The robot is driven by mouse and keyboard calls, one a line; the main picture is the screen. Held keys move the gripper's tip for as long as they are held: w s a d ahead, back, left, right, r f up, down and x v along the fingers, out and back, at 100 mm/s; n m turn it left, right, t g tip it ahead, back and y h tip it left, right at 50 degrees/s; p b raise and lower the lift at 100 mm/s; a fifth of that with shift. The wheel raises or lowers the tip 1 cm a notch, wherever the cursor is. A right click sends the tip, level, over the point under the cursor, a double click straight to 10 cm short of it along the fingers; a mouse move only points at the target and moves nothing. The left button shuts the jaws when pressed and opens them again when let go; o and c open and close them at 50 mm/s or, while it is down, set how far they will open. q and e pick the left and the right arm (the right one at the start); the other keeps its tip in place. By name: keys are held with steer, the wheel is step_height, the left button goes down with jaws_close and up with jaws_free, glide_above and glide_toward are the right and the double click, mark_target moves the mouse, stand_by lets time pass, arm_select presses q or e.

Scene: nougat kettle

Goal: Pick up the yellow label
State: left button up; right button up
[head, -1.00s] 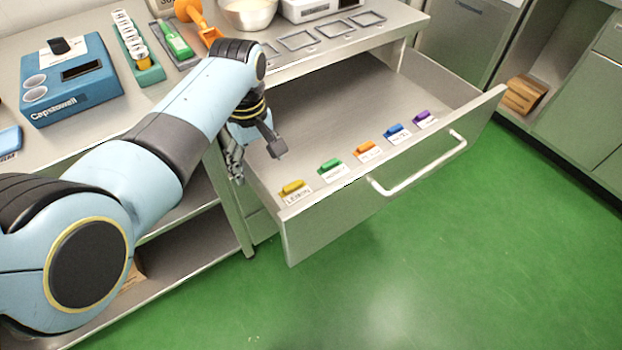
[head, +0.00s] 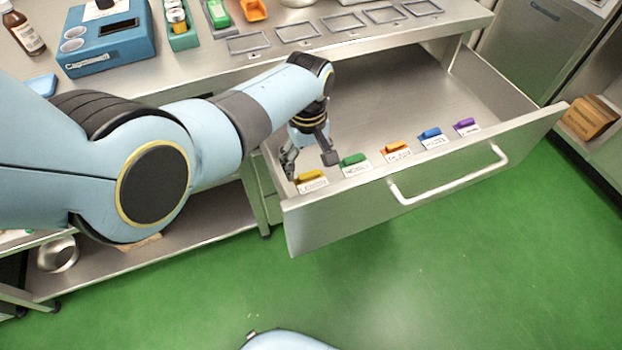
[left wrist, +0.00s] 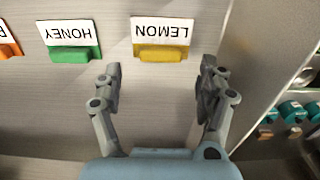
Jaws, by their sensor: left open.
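The yellow label (head: 311,177) lies in the open drawer, at its left end near the front panel. In the left wrist view, the yellow label (left wrist: 160,53) has a white card reading LEMON and a yellow grip piece on the side towards my fingers. My left gripper (head: 310,162) is open and empty above the drawer, just behind the label. In the left wrist view, its two fingers (left wrist: 158,82) are spread wide, with the yellow grip just beyond and between the tips. My right gripper is not in view.
A green HONEY label (head: 354,161) lies right of the yellow one. Orange (head: 396,148), blue (head: 431,135) and purple (head: 466,126) labels follow along the drawer (head: 420,90). The drawer's front and left walls are close to my gripper.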

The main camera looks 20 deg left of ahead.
mark_target(308, 172)
arm_select(q)
step_height(308, 172, down, 3)
steer(key=shift+s+f+b, duration=0.1)
steer(key=shift+b, duration=0.45)
steer(key=c, duration=0.9)
steer(key=shift+s+r, duration=0.1)
steer(key=shift+r, duration=0.1)
steer(key=shift+c, duration=0.2)
